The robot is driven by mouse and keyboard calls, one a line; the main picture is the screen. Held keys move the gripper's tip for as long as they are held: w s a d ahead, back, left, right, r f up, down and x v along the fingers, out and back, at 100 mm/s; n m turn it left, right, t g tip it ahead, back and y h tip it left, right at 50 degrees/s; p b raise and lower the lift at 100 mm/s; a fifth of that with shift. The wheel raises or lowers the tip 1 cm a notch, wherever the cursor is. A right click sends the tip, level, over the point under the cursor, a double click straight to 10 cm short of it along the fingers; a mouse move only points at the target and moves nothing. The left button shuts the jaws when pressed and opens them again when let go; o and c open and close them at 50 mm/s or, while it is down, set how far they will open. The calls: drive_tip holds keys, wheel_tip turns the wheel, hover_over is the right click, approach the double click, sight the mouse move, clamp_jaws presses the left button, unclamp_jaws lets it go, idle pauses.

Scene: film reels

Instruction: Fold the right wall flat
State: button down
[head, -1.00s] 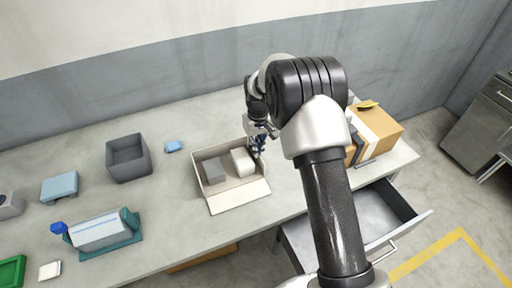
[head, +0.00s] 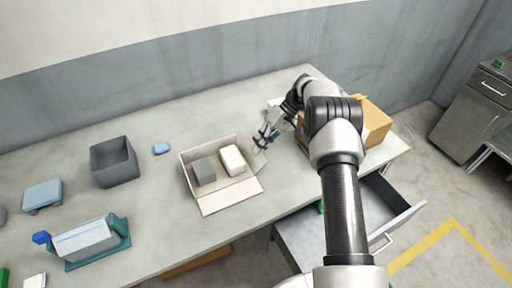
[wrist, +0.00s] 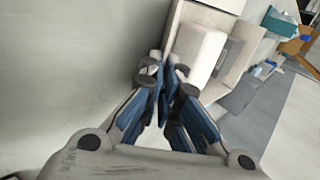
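An open cream box (head: 187,178) stands on the table in the head view. Its front wall (head: 231,195) is folded out flat toward the table's front edge. Its right wall (head: 259,158) leans outward to the right; whether it touches the table is unclear. A grey block (head: 204,171) and a white block (head: 232,160) lie inside. My gripper (head: 263,139) is at the right wall, fingertips close together and nothing visible between them. In the wrist view, my gripper (wrist: 165,66) is beside the box near the white block (wrist: 199,54); contact with the wall cannot be told.
A brown carton (head: 372,122) stands behind my arm at right. A dark grey bin (head: 113,163) and a small blue item (head: 161,148) are left of the box. An open drawer (head: 388,205) juts out below the table's front right. Table behind the box is clear.

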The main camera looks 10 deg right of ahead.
drive_tip(key=shift+d+f+y+b, duration=0.2)
drive_tip(key=shift+f+y+b, duration=0.15)
drive_tip(key=shift+b, duration=0.1)
drive_tip(key=c, duration=2.3)
unclamp_jaws()
drive_tip(key=shift+o, duration=0.9)
drive_tip(key=shift+r, duration=0.1)
wheel_tip(320, 180, up, 10)
drive_tip(key=shift+r, duration=0.1)
